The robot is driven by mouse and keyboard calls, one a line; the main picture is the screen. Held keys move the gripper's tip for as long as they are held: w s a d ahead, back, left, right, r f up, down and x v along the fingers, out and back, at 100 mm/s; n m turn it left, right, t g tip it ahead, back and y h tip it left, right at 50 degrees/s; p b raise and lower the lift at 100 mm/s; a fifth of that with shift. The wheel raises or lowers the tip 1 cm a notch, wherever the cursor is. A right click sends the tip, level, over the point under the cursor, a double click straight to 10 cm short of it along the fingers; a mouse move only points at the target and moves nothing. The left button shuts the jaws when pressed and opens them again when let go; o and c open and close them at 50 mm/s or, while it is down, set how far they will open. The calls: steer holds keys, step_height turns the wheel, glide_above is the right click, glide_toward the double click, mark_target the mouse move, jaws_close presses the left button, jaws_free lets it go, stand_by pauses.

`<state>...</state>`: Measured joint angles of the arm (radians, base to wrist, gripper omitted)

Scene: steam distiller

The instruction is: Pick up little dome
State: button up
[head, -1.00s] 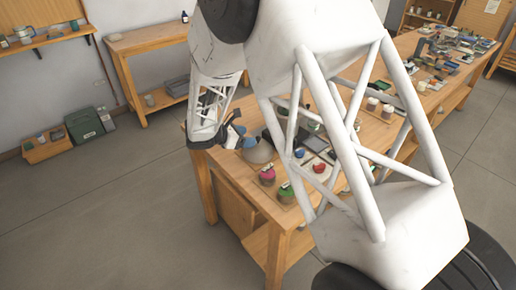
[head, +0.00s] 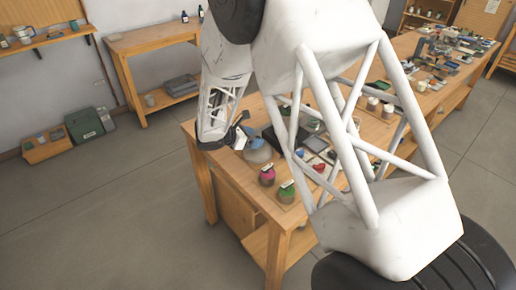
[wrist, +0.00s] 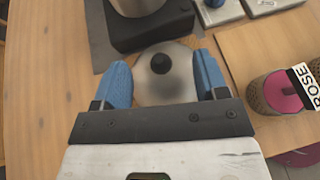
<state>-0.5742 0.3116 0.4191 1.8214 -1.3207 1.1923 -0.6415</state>
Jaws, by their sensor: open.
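The little dome (wrist: 166,84) is a grey, rounded metal lid with a dark knob (wrist: 160,63) on top. In the wrist view it lies between the two blue fingers of my open gripper (wrist: 163,80), one finger on each side. I cannot tell whether the fingers touch it. In the head view the dome (head: 258,153) sits near the table's left end, close to my gripper (head: 250,141), and is partly hidden by it.
A black base with a metal vessel (wrist: 138,6) stands just beyond the dome. A jar with a pink top labelled ROSE (wrist: 278,92) stands on a wooden board to the right. The wooden table (wrist: 40,60) is bare at left.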

steer(key=shift+x, duration=2.2)
steer(key=shift+f, duration=0.1)
steer(key=shift+s+f, duration=0.1)
steer(key=shift+f, duration=0.05)
jaws_close()
